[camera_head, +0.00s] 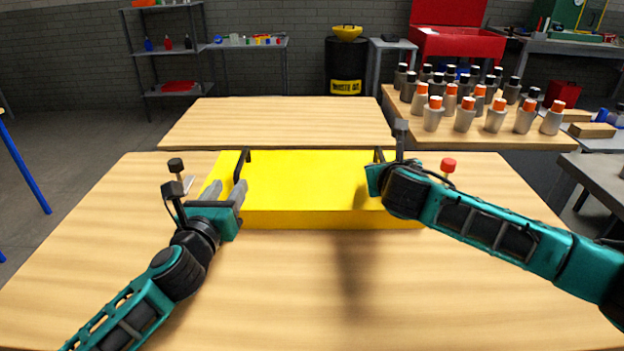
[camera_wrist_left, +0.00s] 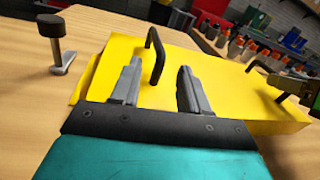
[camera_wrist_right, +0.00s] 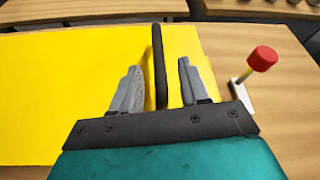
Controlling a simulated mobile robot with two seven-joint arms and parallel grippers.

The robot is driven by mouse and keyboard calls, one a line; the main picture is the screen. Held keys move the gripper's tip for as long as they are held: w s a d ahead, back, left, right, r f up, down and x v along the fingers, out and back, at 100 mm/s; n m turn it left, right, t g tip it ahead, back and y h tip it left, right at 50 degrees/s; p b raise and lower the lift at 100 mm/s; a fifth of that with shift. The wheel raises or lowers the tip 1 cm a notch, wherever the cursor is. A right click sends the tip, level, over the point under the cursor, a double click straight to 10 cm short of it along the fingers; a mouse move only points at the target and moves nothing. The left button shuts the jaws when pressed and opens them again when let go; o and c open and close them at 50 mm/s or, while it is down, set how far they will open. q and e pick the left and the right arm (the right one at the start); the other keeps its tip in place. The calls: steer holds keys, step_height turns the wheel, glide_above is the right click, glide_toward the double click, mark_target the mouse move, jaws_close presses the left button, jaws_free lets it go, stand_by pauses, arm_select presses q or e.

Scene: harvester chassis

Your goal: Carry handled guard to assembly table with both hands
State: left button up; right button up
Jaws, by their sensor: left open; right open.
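The handled guard (camera_head: 305,185) is a long yellow box-like cover lying on the near wooden table, with a black handle near each end. My left gripper (camera_head: 230,190) is open at its left handle (camera_head: 241,165). In the left wrist view this handle (camera_wrist_left: 156,58) stands between the line of the open fingers (camera_wrist_left: 158,85), slightly beyond the tips. My right gripper (camera_head: 380,168) is over the right end, its fingers mostly hidden by its own body in the head view. In the right wrist view the right handle (camera_wrist_right: 159,68) runs between the open fingers (camera_wrist_right: 158,80).
A black-knobbed piece (camera_head: 176,168) stands left of the guard and a red-knobbed piece (camera_head: 448,167) stands right of it. A second wooden table (camera_head: 280,120) behind is bare. Several bottles (camera_head: 465,115) crowd a table at the back right. The near table's front is clear.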

mark_target(236, 175)
arm_select(q)
steer(key=shift+w+d, duration=0.15)
steer(key=shift+w, duration=0.75)
steer(key=shift+w+d, duration=0.15)
steer(key=shift+w, duration=0.75)
arm_select(e)
steer(key=shift+x, duration=1.8)
arm_select(q)
steer(key=shift+c, duration=0.3)
arm_select(e)
steer(key=shift+c, duration=0.3)
arm_select(q)
jaws_close()
arm_select(e)
jaws_close()
arm_select(q)
steer(key=shift+r, duration=0.3)
arm_select(e)
steer(key=shift+w+r, duration=0.1)
steer(key=shift+r, duration=0.15)
